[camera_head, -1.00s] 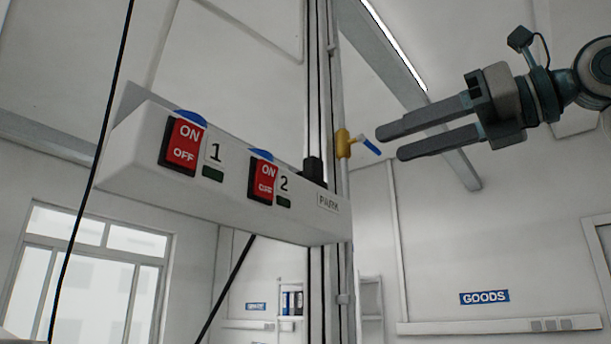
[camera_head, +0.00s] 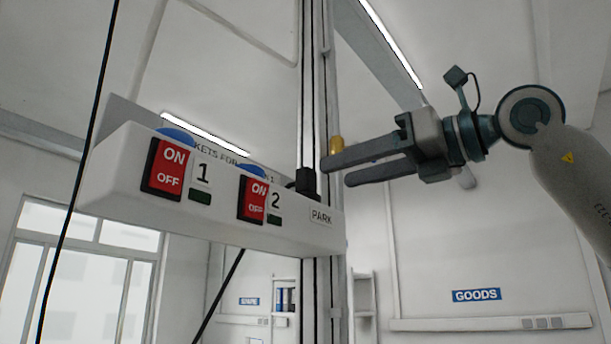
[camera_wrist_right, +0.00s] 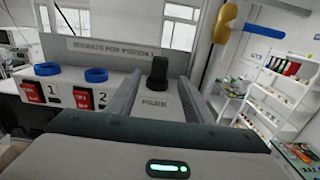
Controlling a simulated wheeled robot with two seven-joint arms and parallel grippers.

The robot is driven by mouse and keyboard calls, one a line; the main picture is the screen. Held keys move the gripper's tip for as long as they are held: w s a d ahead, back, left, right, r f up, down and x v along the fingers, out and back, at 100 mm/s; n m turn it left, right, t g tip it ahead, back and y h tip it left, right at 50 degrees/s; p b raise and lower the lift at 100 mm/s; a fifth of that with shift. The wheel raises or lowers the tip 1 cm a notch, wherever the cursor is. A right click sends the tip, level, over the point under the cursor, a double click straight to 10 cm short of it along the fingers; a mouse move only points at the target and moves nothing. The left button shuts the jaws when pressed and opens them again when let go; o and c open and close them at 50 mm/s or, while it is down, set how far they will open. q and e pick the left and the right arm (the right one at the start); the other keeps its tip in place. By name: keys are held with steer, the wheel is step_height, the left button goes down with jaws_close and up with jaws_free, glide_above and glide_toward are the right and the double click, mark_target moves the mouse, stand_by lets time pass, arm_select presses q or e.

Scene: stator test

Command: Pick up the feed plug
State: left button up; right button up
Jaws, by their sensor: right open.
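A black plug (camera_head: 306,182) stands upright at the PARK position on the right end of the white socket bar (camera_head: 240,225). My right gripper (camera_head: 337,172) comes in from the right, open, with its fingertips close to the right of the plug in the head view. In the right wrist view the plug (camera_wrist_right: 158,72) shows beyond the gripper, in line with the gap between its two fingers (camera_wrist_right: 157,92). The gap looks empty of any gripped thing. My left gripper is not in view.
The bar carries red switches 1 (camera_head: 167,168) and 2 (camera_head: 252,200), with blue rings (camera_wrist_right: 96,75) on top. A yellow fitting (camera_wrist_right: 228,22) with a blue handle (camera_wrist_right: 263,31) is near the right finger. A vertical post (camera_head: 338,265) stands behind the bar's right end.

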mark_target(313, 178)
steer(key=p+x, duration=0.1)
steer(key=x, duration=0.1)
steer(key=shift+w+a+r, duration=0.15)
steer(key=shift+a, duration=0.1)
steer(key=shift+w+a, duration=0.3)
steer(key=shift+a, duration=0.1)
steer(key=shift+w+a+p, duration=0.35)
steer(key=shift+a+p, duration=0.15)
steer(key=shift+p, duration=0.3)
steer(key=p+x, duration=0.2)
steer(key=shift+w+a, duration=0.15)
steer(key=shift+a, duration=0.15)
steer(key=shift+w+a, duration=0.4)
steer(key=shift+a, duration=0.15)
steer(key=shift+d, duration=0.1)
